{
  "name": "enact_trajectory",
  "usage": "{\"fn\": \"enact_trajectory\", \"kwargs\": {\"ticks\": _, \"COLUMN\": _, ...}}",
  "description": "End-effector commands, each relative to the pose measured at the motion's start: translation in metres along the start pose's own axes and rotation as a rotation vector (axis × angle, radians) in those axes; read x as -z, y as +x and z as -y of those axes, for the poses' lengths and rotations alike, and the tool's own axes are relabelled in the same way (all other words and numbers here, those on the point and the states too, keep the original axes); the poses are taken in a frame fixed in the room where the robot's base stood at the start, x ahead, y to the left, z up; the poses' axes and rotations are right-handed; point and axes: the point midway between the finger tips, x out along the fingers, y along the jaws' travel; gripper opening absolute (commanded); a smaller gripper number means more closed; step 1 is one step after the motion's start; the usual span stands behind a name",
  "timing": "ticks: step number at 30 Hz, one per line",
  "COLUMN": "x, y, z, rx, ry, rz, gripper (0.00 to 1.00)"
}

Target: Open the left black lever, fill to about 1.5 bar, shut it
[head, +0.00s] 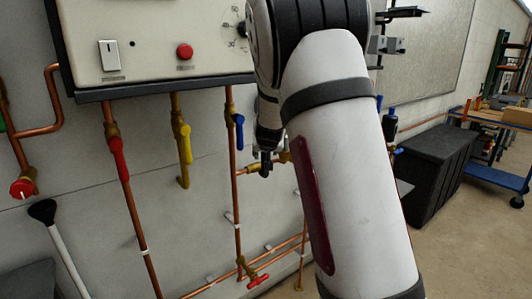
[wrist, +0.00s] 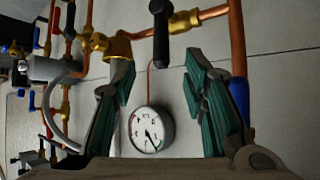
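In the wrist view a black lever (wrist: 163,35) hangs from a brass valve (wrist: 185,21) on a copper pipe, at the top centre. My gripper (wrist: 157,62) is open, with one finger on each side of the view. The lever's lower end shows near the gap between the fingertips; I cannot tell how far off it is, and nothing is held. A round white pressure gauge (wrist: 151,129) shows between the fingers, its dark needle pointing down and right; its figures are too small to read. In the head view my arm hides most of the gripper and the black lever.
In the head view a boiler panel (head: 160,45) hangs above pipes with a red lever (head: 119,158), a yellow lever (head: 185,145) and a blue lever (head: 239,132). A red-handled valve (head: 258,282) sits low. A black chest (head: 437,170) and blue trolley (head: 497,178) stand right; floor there is clear.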

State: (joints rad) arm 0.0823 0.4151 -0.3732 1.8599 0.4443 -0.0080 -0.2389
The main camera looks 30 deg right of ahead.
Motion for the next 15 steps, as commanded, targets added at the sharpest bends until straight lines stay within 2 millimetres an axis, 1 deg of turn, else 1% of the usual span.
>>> {"fn": "enact_trajectory", "kwargs": {"ticks": 10, "x": 0.000, "y": -0.001, "z": 0.001, "rx": 0.003, "ry": 0.001, "rz": 0.001, "gripper": 0.40}}
{"fn": "enact_trajectory", "kwargs": {"ticks": 11, "x": 0.000, "y": -0.004, "z": 0.002, "rx": 0.008, "ry": 0.001, "rz": 0.005, "gripper": 0.40}}
{"fn": "enact_trajectory", "kwargs": {"ticks": 13, "x": -0.002, "y": -0.018, "z": 0.009, "rx": 0.032, "ry": 0.002, "rz": 0.020, "gripper": 0.40}}
{"fn": "enact_trajectory", "kwargs": {"ticks": 14, "x": -0.004, "y": -0.026, "z": 0.013, "rx": 0.046, "ry": 0.002, "rz": 0.030, "gripper": 0.40}}
{"fn": "enact_trajectory", "kwargs": {"ticks": 15, "x": -0.007, "y": -0.039, "z": 0.020, "rx": 0.069, "ry": 0.001, "rz": 0.047, "gripper": 0.40}}
